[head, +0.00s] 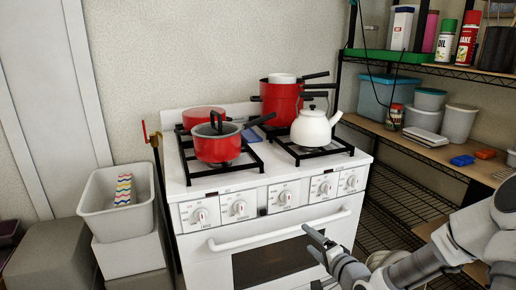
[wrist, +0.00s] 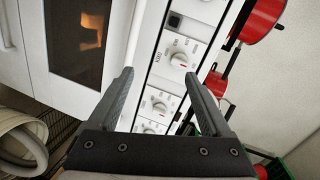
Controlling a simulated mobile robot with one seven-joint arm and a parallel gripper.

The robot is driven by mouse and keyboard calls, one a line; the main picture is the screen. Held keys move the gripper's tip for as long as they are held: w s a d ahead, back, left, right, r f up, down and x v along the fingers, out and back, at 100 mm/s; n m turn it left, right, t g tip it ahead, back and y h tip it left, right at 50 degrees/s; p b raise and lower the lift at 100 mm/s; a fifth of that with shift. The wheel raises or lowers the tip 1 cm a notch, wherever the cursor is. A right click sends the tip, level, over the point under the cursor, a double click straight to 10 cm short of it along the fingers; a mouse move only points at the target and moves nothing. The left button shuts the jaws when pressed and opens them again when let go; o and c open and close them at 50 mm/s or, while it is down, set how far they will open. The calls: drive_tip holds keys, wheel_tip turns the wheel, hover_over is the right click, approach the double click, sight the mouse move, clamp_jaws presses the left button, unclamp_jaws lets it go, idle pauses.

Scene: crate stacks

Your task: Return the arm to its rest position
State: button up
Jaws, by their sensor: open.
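My gripper (head: 318,247) is in front of the white stove (head: 220,262) at the lower right of the head view, near the oven door. In the wrist view its two dark fingers (wrist: 161,88) are spread apart with nothing between them. Behind them show the stove's knob panel (wrist: 165,75) and the oven window (wrist: 80,40). I cannot tell the exact gap between the fingers and the stove front. My arm (head: 435,258) reaches in from the right edge of the head view.
Red pots (head: 218,148) and a white kettle (head: 315,128) stand on the stove. A wire shelf rack (head: 400,185) with tubs and bottles is at the right, close to my arm. A grey crate (head: 98,195) sits on stacked boxes at the left. The oven handle (head: 280,231) sticks out.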

drive_tip(key=s+r+n+g+h, duration=0.7)
drive_tip(key=s+r+n, duration=0.3)
drive_tip(key=s+r, duration=0.15)
drive_tip(key=s+a+r+n+g+y, duration=0.1)
drive_tip(key=s+a+r, duration=0.15)
drive_tip(key=s, duration=0.65)
drive_tip(key=s+a+r+g, duration=0.1)
drive_tip(key=s+r, duration=0.3)
drive_tip(key=s, duration=0.6)
wheel_tip(320, 180, up, 18)
drive_tip(key=p, duration=1.7)
drive_tip(key=shift+w+f, duration=0.15)
drive_tip(key=shift+f, duration=0.1)
drive_tip(key=shift+a, duration=0.1)
